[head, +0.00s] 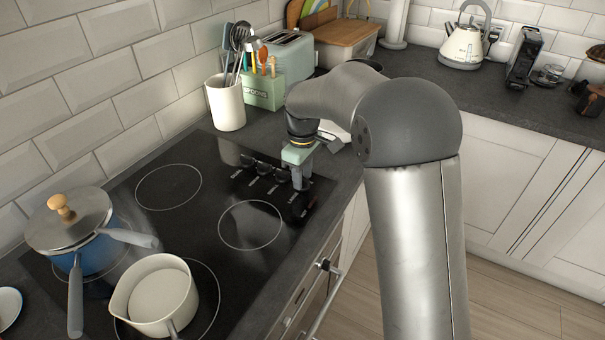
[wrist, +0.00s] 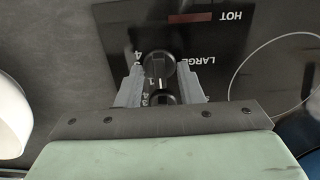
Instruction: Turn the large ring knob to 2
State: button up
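The large ring knob (wrist: 160,75) is a round black knob on the black glass hob, beside the word LARGE in the wrist view. In the head view the knob (head: 303,206) sits at the hob's right end, near the front edge. My gripper (wrist: 160,80) points down over it, one grey finger on each side. The gripper (head: 300,178) also shows in the head view, above the knobs. The gap between fingers and knob is too small to tell whether they touch. Pale marks show on the knob, but its setting cannot be read surely. The fingers hide part of the dial.
Several other knobs (head: 262,167) stand in a row behind. A blue lidded pot (head: 95,245) and a cream pan (head: 158,297) stand on the hob's left. A utensil crock (head: 226,103), green box (head: 263,92) and toaster (head: 290,58) stand behind. The hob's middle is clear.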

grip_shut()
jog(key=shift+m, duration=0.4)
jog(key=m, duration=1.1)
jog(key=shift+p, duration=0.35)
jog(key=shift+w, duration=0.1)
dwell(0.3)
grip_release()
